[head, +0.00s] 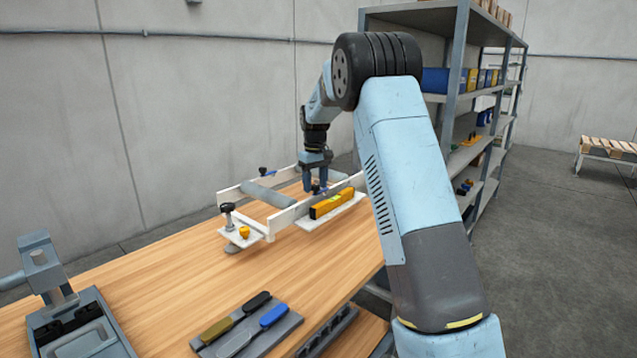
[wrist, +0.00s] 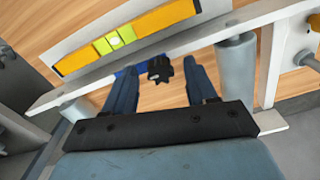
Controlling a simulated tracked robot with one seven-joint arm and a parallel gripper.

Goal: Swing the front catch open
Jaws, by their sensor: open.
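The front catch appears as a blue piece with a black star knob (wrist: 160,68) on the near white rail in the wrist view. Its knob also shows small in the head view (head: 317,190), below my gripper. My gripper (head: 315,187) points down over this rail. In the wrist view my gripper (wrist: 161,78) is open, one finger on each side of the knob, with nothing clamped. The left finger partly hides the blue piece. I cannot tell how far the fingertips reach down beside the knob. A similar blue catch with a black knob (head: 264,171) sits on the far rail.
A yellow level (head: 332,203) lies on a white plate in front of the near rail. Grey rollers (head: 268,195) span the white frame. A black knob (head: 228,208) stands at its left end. Tools lie on a grey tray (head: 290,322). A shelf (head: 460,110) stands behind right.

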